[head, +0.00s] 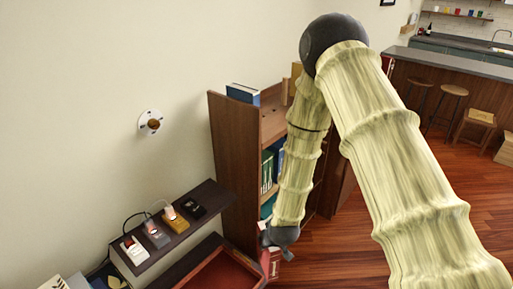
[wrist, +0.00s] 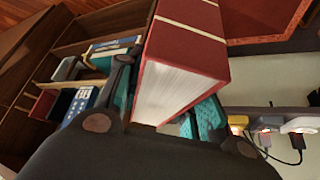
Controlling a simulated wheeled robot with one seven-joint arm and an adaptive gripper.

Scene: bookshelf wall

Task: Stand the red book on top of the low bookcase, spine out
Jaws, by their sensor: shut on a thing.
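The red book (wrist: 190,50) has pale bands across its cover and a white page block facing the wrist camera. My gripper (wrist: 172,112) is shut on it, with teal-padded fingers on both sides. In the head view a small part of the red book (head: 274,266) shows below my gripper (head: 281,239), in front of the bookcase's lower part. The brown wooden bookcase (head: 231,165) stands against the wall, with a blue book (head: 243,94) lying on its top. My arm hides much of its front and the right part of its top.
A dark wall shelf (head: 175,232) holds several small devices with cables. Below it is a red-lined, dark-framed surface (head: 222,274), close to my gripper. A round fixture (head: 150,122) is on the wall. Stools and a counter (head: 450,65) stand far right; the wooden floor between is open.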

